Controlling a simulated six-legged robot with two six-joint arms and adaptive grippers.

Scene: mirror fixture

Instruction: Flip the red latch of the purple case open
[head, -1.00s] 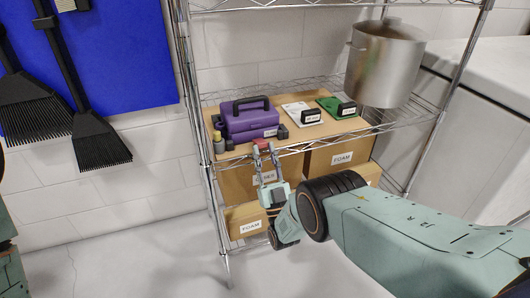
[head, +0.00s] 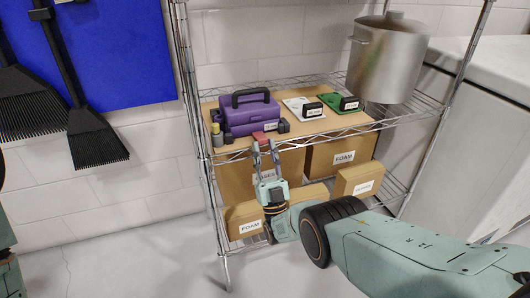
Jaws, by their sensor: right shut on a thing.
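The purple case (head: 240,117) with a black handle sits on a brown board on the wire shelf. Its red latch (head: 261,137) shows low on its front side, at the board's front edge. My right gripper (head: 265,146) reaches up from below in front of the case. Its fingertips are at the red latch and shut on it, partly covering it. Whether the latch has turned cannot be told at this size. My left gripper is out of view.
A white card (head: 300,104) and a green card (head: 334,116) with black blocks lie right of the case. A steel pot (head: 382,65) stands further right. Small bottles (head: 216,140) stand at left. Labelled boxes (head: 343,153) fill the shelf below.

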